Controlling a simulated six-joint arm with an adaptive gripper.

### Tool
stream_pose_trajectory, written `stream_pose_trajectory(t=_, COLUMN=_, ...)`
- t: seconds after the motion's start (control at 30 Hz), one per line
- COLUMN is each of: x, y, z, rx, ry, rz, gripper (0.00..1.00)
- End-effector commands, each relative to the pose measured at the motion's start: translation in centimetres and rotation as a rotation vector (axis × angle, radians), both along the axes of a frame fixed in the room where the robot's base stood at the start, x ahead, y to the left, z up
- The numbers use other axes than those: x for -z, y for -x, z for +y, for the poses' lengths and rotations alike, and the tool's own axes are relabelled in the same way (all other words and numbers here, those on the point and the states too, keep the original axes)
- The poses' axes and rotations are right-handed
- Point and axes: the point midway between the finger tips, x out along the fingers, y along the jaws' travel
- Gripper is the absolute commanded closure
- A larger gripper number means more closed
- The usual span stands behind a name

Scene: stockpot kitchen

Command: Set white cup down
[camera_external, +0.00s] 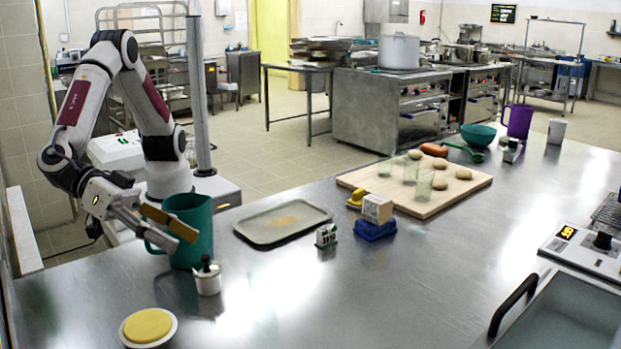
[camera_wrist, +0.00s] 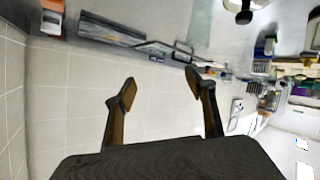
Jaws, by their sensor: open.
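A white cup (camera_external: 556,131) stands upright on the steel table at the far right, beside a purple pitcher (camera_external: 517,121). My gripper (camera_external: 160,226) is at the left end of the table, far from that cup. Its brown fingers overlap the teal pitcher (camera_external: 195,215) in the outside view; whether they touch it I cannot tell. In the wrist view the fingers (camera_wrist: 160,83) are spread apart with nothing between them. I cannot make out the white cup in the wrist view.
A small white jar with a black knob (camera_external: 208,281) and a yellow-topped dish (camera_external: 149,326) stand near my gripper. A grey tray (camera_external: 282,222), blue dish (camera_external: 375,229) and wooden board (camera_external: 465,189) with glasses lie further right. The front middle of the table (camera_external: 330,305) is clear.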

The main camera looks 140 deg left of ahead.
Motion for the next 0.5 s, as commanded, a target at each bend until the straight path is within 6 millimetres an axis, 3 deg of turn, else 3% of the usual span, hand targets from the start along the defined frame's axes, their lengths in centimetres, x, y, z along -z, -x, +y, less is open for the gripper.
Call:
stream_pose_trajectory(t=0.23, x=-6.5, y=-2.8, z=0.9, rx=0.189, ry=0.093, rz=-0.101, gripper=0.45)
stream_pose_trajectory(t=0.5, x=-12.4, y=-2.9, z=1.5, rx=0.4, ry=0.151, rz=-0.16, gripper=0.45)
